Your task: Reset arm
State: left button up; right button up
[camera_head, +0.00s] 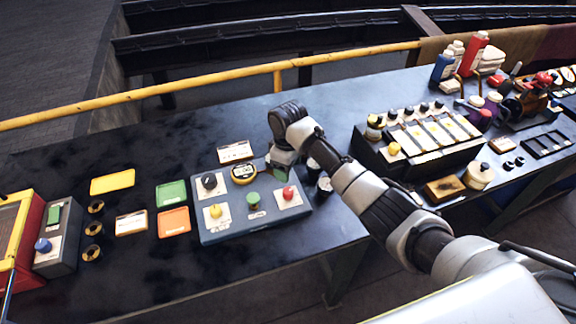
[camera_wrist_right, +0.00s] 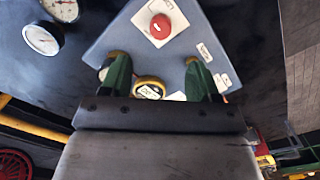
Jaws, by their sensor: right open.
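My right arm reaches in from the right in the head view. Its gripper (camera_head: 280,165) hangs over the upper right part of a blue-grey control box (camera_head: 232,232). In the right wrist view the gripper (camera_wrist_right: 156,66) is open, with two green fingers apart and nothing held. Between and below the fingertips is a yellow-rimmed round dial (camera_wrist_right: 150,88), partly covered; it also shows in the head view (camera_head: 244,174). A red button (camera_wrist_right: 160,26) on a white plate lies beyond the fingertips. The box also carries a black knob (camera_head: 209,181), a yellow button (camera_head: 215,211) and a green button (camera_head: 253,198). My left gripper is out of view.
Round gauges (camera_wrist_right: 43,38) stand beside the box, near my right arm. Green (camera_head: 171,193), orange (camera_head: 173,222) and yellow (camera_head: 112,182) cards lie left of it. A sloped switch bank (camera_head: 425,135) stands right of the arm. A yellow rail (camera_head: 200,85) runs behind the dark table.

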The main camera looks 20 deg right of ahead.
jog(key=shift+r, duration=0.4)
